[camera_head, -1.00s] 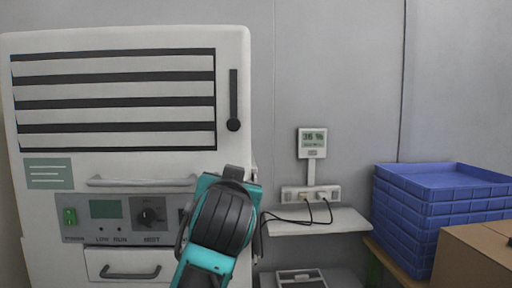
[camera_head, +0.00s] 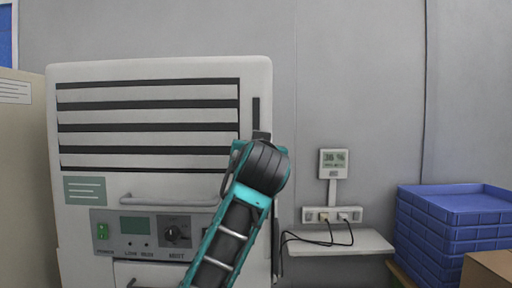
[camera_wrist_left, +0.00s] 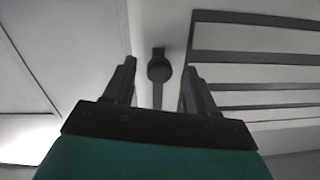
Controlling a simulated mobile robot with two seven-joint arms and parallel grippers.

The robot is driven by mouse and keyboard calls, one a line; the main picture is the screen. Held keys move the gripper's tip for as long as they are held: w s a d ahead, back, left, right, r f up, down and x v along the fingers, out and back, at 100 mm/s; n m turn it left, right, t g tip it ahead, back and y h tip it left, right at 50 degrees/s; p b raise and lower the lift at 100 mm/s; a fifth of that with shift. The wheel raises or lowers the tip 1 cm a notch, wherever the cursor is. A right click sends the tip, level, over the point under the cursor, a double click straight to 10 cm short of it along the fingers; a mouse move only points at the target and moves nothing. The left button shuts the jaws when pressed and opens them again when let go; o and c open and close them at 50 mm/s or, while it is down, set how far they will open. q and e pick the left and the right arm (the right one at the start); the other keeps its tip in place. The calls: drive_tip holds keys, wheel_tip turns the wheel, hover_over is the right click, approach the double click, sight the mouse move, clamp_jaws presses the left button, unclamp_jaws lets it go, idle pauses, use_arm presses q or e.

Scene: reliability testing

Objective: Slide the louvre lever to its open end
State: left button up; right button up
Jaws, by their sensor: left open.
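The louvre lever is a dark round knob (camera_wrist_left: 159,70) on a narrow vertical slot (camera_head: 256,112) in the white cabinet's front, right of the louvres (camera_head: 148,128). In the head view the slot's upper part shows and my gripper hides the knob. My left gripper (camera_head: 261,136) is raised in front of the slot's lower part. In the left wrist view its two dark fingers are apart, one on each side of the knob in the picture. I cannot tell whether they touch it. My right gripper is out of view.
Below the louvres are a handle (camera_head: 168,199) and a control panel (camera_head: 150,234). A wall shelf (camera_head: 345,243) with a socket strip, cables and a small display (camera_head: 333,162) is to the right. Blue crates (camera_head: 455,205) and a cardboard box (camera_head: 488,271) stand at the far right.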

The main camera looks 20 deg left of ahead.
use_arm(q)
drive_tip(key=shift+x, duration=1.1)
drive_tip(key=shift+c, duration=0.4)
clamp_jaws()
